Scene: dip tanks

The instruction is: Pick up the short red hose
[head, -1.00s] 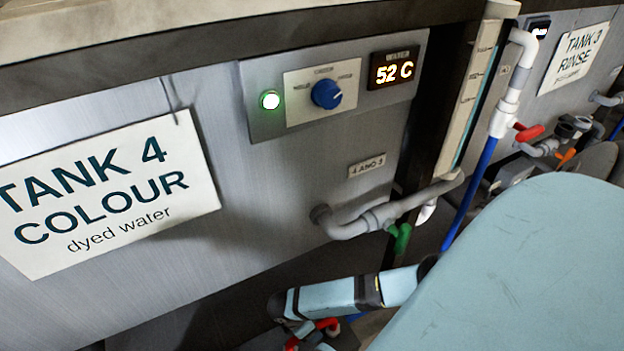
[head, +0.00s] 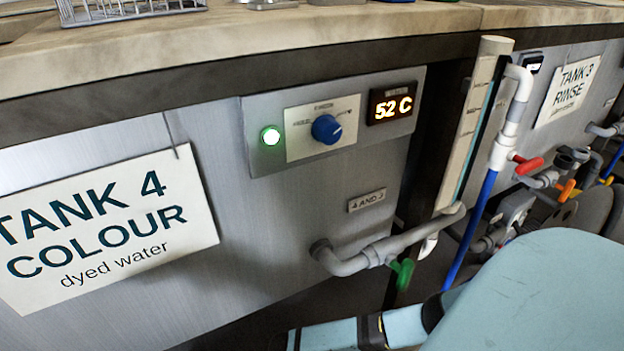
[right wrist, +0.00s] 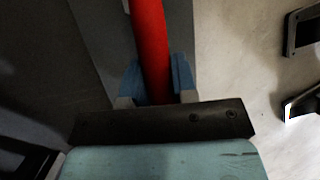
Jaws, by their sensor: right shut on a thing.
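In the right wrist view a red hose (right wrist: 151,45) runs from the top edge down between the fingers of my right gripper (right wrist: 156,82). The two blue fingers are shut on the hose, one on each side of it. The hose's far end is out of the picture, so I cannot tell its length. In the head view my right arm comes in at the lower right, and its gripper and the hose are out of view. My left gripper does not show in either view.
Tank 4 (head: 260,210) with its sign (head: 105,230) and blue knob (head: 326,129) stands ahead. A grey pipe (head: 385,246) with a green valve handle (head: 402,273) juts out. A blue hose (head: 470,230) and a red handle (head: 529,165) are at the right. A wire basket (head: 130,9) sits on top.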

